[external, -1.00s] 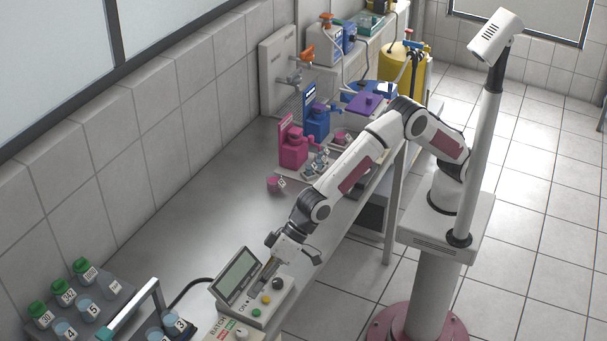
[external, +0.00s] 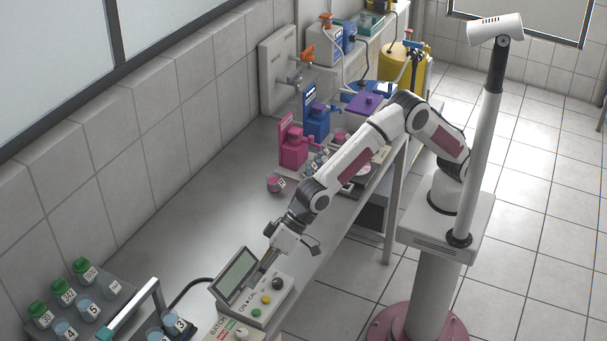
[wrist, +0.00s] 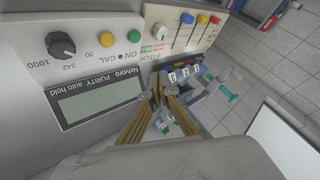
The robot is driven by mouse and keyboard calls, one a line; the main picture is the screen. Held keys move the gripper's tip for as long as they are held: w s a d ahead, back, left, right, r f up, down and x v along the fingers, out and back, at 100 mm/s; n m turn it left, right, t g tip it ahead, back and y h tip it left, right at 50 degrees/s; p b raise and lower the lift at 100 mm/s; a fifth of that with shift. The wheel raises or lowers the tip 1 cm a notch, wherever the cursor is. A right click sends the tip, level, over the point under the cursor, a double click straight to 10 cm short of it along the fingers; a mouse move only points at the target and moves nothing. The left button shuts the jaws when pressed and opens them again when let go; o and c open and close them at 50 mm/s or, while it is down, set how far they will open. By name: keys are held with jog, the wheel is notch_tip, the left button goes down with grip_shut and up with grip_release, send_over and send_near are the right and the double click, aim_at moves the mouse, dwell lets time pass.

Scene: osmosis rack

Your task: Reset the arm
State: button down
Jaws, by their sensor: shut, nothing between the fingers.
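The box's display (wrist: 98,98), black knob (wrist: 61,44) and green button (wrist: 134,34) show there to the left of the fingers. I cannot tell whether the fingertips touch the box. My arm reaches over the bench from its pedestal at the right.
A rack (external: 108,290) with several green-capped bottles stands at the lower left. A pink bottle station (external: 293,152) and a blue one (external: 317,122) stand farther back, with a small pink-capped jar (external: 275,184) near them. The middle of the bench (external: 190,220) is clear.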

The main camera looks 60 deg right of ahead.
jog(key=w+d+r+m+t+h, duration=0.1)
jog(key=w+d+r, duration=0.4)
jog(key=d, duration=0.5)
jog(key=w+d+r+h, duration=0.1)
jog(key=w+d+r, duration=0.3)
jog(key=d, duration=0.6)
jog(key=d+r+t+h, duration=0.1)
jog(key=d+r, duration=0.2)
jog(key=d, duration=0.7)
jog(key=d+r+h, duration=0.1)
jog(key=d+r, duration=0.1)
jog(key=d, duration=0.7)
jog(key=s+d+m+h, duration=0.1)
jog(key=s+d, duration=0.3)
jog(key=d, duration=0.5)
jog(key=s+d+m+h, duration=0.1)
jog(key=s+d, duration=0.2)
jog(key=d, duration=0.6)
jog(key=s+d+f+m+h, duration=0.1)
jog(key=s+d+f, duration=0.3)
jog(key=s+d, duration=0.8)
jog(key=s+h, duration=0.1)
jog(key=s, duration=0.1)
jog(key=shift+s+d, duration=0.3)
jog(key=shift+s, duration=0.05)
